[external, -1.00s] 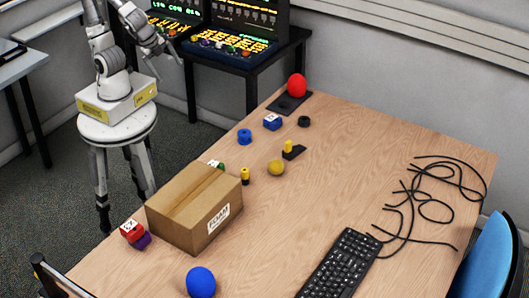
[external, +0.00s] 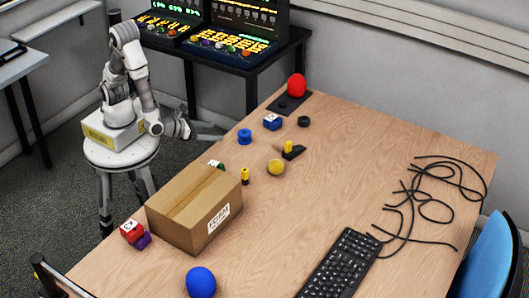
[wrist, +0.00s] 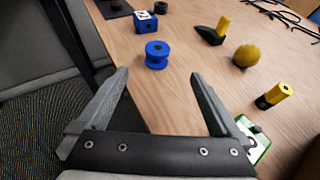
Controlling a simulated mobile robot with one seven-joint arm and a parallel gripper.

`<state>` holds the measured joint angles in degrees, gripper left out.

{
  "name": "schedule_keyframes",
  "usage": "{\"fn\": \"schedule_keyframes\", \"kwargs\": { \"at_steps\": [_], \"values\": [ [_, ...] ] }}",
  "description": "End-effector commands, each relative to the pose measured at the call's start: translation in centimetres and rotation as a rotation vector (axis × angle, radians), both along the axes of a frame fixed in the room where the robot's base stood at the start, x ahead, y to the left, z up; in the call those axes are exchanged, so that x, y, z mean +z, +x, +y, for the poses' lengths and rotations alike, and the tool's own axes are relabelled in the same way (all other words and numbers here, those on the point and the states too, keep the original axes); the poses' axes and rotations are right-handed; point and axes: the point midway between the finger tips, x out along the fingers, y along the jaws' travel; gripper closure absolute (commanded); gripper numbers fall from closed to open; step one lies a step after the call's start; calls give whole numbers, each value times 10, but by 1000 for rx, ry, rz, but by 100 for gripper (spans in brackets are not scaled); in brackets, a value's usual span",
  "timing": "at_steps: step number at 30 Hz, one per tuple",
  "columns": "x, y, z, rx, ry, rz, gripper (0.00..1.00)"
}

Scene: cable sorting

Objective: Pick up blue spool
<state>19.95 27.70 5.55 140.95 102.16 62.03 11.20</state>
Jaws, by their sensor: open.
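The blue spool (external: 244,136) stands upright on the wooden table near its left edge. It also shows in the wrist view (wrist: 157,54), ahead of my gripper and roughly between the lines of its fingers. My gripper (wrist: 158,82) is open and empty, with its two dark fingers spread wide. In the external view my gripper (external: 212,132) is at the table's left edge, to the left of the spool and apart from it.
A cardboard box (external: 193,208) stands in front. Black cables (external: 432,200) and a keyboard (external: 340,264) lie at right.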

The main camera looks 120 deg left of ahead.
Motion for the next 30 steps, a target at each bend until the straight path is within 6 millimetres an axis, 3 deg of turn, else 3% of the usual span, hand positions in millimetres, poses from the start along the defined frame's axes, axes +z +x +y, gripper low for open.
{"fn": "schedule_keyframes", "kwargs": {
  "at_steps": [5,18,30],
  "values": [
    [-13,11,16,-7,7,7,0],
    [-45,55,86,-5,5,4,0],
    [-58,67,111,-5,4,4,0]
  ]
}}
